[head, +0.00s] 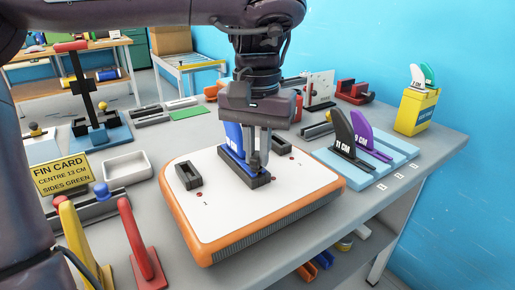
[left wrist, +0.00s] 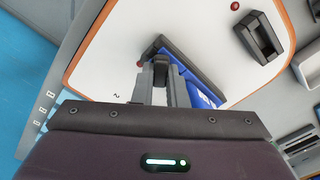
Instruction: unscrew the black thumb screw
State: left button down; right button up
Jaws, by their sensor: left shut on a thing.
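My left gripper (head: 257,154) reaches down over the white and orange board (head: 222,217), its fingers shut at a black fin box with a blue fin (head: 234,138) standing in it. In the left wrist view the fingers (left wrist: 161,80) close on a small black thumb screw (left wrist: 160,70) at the box's end. The blue fin (left wrist: 207,88) lies just right of the fingers there. The fingers hide most of the screw in the head view. The right gripper is not in view.
A second black fin box (head: 188,176) sits left on the board. Black and purple fins stand on a light blue rack (head: 370,175) at right, near a yellow box (head: 415,112).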

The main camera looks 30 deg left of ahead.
aim_at(256, 153)
pick_arm(q)
jog(key=shift+s+f+n, duration=0.15)
jog(key=shift+f+n, duration=0.05)
jog(key=shift+n, duration=0.5)
jog(key=n, duration=0.3)
jog(key=shift+a, duration=0.1)
jog(key=c, duration=1.4)
grip_release()
jog(key=shift+s, duration=0.1)
jog(key=shift+o, duration=0.2)
jog(key=shift+w, duration=0.2)
jog(key=shift+r, duration=0.1)
notch_tip(256, 153, up, 5)
jog(key=p, duration=0.5)
jog(key=shift+r, duration=0.15)
